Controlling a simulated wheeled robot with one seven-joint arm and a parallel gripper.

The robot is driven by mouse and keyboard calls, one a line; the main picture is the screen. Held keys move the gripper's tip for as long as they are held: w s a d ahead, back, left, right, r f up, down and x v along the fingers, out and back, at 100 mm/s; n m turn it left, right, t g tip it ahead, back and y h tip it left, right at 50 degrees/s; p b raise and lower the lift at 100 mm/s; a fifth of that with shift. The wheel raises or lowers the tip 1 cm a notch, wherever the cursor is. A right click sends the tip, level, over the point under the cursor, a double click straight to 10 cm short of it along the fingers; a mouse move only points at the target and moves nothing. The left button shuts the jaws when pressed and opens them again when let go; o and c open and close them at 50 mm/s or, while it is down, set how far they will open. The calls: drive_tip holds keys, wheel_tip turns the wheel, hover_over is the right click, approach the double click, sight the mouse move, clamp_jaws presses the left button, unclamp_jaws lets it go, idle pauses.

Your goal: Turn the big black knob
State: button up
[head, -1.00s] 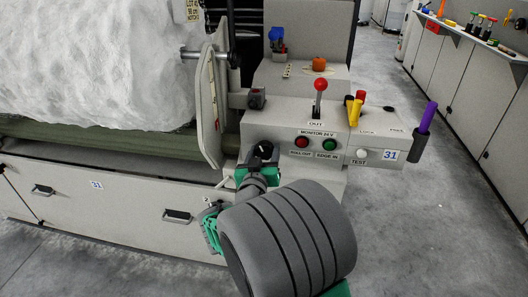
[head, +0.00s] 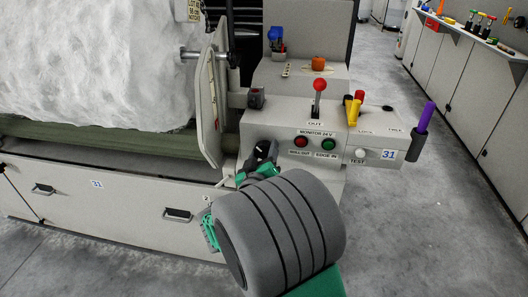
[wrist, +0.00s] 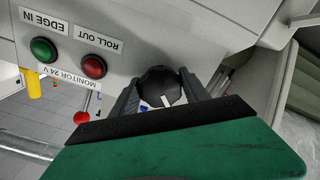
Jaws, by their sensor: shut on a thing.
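The big black knob (head: 262,151) is on the sloping front panel of the grey machine, left of the red button. In the head view my arm hides part of it. In the wrist view the round black knob (wrist: 160,88) has a white pointer mark at its lower right. My gripper (wrist: 162,92) has its two dark fingers on either side of the knob, shut on it. In the head view my gripper (head: 260,163) reaches the panel at the knob.
A red button (head: 301,142) and a green button (head: 329,144) are right of the knob. A red-balled lever (head: 319,86) stands above them. Yellow and red handles (head: 354,108) and a purple handle (head: 426,117) are further right. A grey plate (head: 209,108) and white fibre roll (head: 95,62) are left.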

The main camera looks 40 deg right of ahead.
drive_tip(key=o, duration=1.4)
drive_tip(key=shift+c, duration=0.2)
drive_tip(key=v, duration=0.8)
